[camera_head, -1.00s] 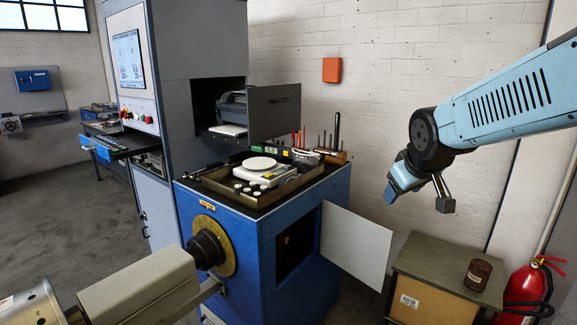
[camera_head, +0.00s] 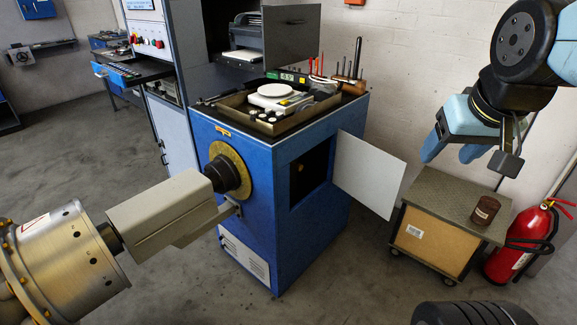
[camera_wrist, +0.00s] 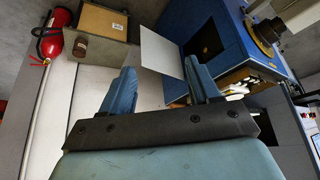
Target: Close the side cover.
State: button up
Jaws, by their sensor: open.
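The side cover (camera_head: 368,174) is a flat light-grey panel, standing open and swung out to the right from the right side of the blue cabinet (camera_head: 236,248). The dark opening (camera_head: 309,170) beside it is uncovered. My gripper (camera_head: 468,156) is up at the right in the head view, above and right of the cover, open and empty. In the wrist view the cover (camera_wrist: 160,52) shows just beyond and between the two blue fingers (camera_wrist: 160,88), apart from them as far as I can tell. The opening also shows in the wrist view (camera_wrist: 206,40).
A cart (camera_head: 432,255) with a brown jar (camera_head: 485,211) stands right of the cover, with a red fire extinguisher (camera_head: 524,240) beside it. A tray with a white scale (camera_head: 278,98) sits on the cabinet. A grey motor unit (camera_head: 165,215) juts out at the front left.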

aim_at(373, 177)
jog(key=z, duration=1.35)
jog(key=i, duration=0.75)
jog(key=u, duration=1.3)
